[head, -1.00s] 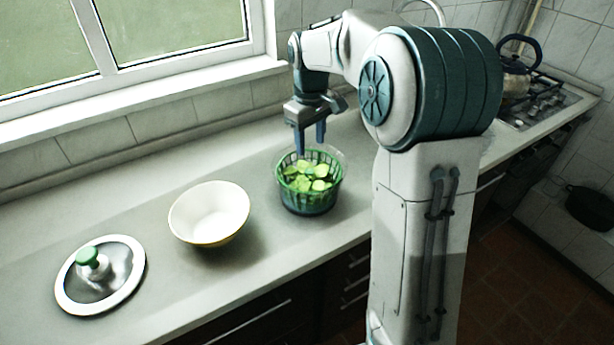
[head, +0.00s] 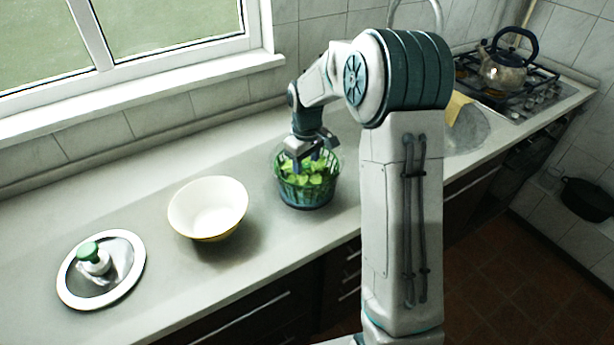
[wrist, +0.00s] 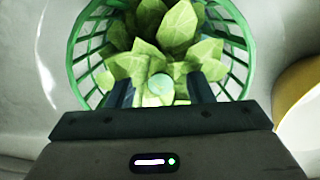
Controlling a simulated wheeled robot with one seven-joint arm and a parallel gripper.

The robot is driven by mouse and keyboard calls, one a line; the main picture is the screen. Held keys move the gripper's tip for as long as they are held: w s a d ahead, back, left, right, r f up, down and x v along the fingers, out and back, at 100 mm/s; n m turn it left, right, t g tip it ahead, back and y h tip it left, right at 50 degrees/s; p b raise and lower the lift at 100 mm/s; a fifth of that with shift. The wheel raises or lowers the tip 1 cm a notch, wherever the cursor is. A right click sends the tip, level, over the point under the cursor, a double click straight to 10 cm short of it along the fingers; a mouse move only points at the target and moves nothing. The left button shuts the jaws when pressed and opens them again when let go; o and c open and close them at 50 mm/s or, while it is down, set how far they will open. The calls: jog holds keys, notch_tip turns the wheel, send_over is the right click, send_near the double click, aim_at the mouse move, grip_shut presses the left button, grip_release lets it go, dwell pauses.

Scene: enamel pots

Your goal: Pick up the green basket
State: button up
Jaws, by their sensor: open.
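The green basket (head: 298,194) stands on the counter, a round slatted basket holding green leaves (head: 318,178). In the head view it seems to sit inside a clear bowl. The basket's rim (wrist: 238,62) and the leaves (wrist: 165,50) fill the middle of the wrist view. My gripper (head: 312,166) is above the basket, pointing down, with its fingertips at or in the leaves. In the wrist view its two fingers (wrist: 160,92) are apart, inside the outline of the rim. The finger ends are partly hidden among the leaves.
A white bowl (head: 208,208) stands left of the basket, with a lid with a green knob (head: 125,275) farther left. A kettle (head: 502,68) stands on the stove (head: 530,100) at the back right. The counter's front edge is close to the basket.

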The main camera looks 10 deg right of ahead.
jog(key=shift+f, duration=1.35)
grip_shut()
jog(key=shift+r, duration=0.1)
